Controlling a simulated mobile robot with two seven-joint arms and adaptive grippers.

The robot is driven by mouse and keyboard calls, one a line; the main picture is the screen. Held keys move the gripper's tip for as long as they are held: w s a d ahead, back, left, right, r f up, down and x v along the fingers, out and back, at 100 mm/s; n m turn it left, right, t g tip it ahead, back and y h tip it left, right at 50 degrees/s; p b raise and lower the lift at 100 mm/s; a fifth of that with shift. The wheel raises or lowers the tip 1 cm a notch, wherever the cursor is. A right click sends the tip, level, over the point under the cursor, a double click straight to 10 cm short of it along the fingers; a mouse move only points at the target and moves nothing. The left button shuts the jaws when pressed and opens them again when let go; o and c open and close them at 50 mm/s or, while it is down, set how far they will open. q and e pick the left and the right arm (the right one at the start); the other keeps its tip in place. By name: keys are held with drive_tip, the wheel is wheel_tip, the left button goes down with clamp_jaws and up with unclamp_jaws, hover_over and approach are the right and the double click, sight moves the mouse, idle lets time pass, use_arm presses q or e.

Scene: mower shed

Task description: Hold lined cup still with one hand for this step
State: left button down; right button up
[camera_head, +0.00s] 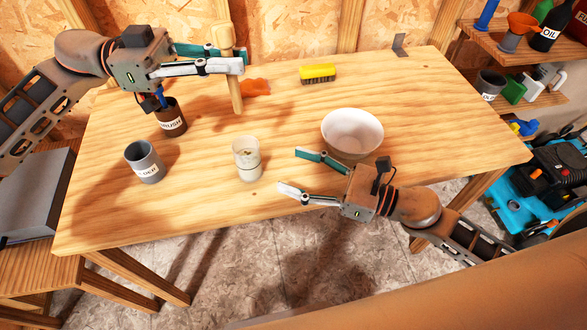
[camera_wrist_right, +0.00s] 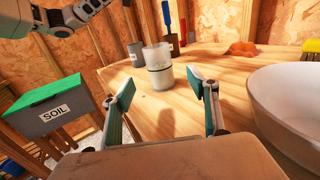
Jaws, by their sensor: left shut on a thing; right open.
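The lined cup (camera_head: 247,160), a clear cup with marked lines and pale contents in its lower part, stands upright near the table's front edge. My right gripper (camera_head: 291,171) is open to its right, fingers pointing toward it. In the right wrist view the cup (camera_wrist_right: 159,68) appears between the open fingers (camera_wrist_right: 164,90) but beyond their tips, with nothing gripped. My left gripper (camera_head: 238,62) is shut on a wooden tool (camera_head: 235,85) with a knobbed top, held upright over the back left of the table. Whether the tool's lower end touches the table is unclear.
A white bowl (camera_head: 352,128) stands close behind my right gripper. A grey labelled cup (camera_head: 145,163) and a dark brush holder (camera_head: 171,122) stand left. A yellow brush (camera_head: 318,73) and orange cloth (camera_head: 256,87) lie behind. The table (camera_head: 440,120) is clear at right.

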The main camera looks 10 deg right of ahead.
sight(260, 161)
drive_tip(key=shift+a+f, duration=0.1)
drive_tip(key=shift+a, duration=0.15)
drive_tip(key=x, duration=1.1)
drive_tip(key=shift+w+a+f, duration=0.1)
drive_tip(key=shift+a, duration=0.15)
drive_tip(key=c, duration=1.3)
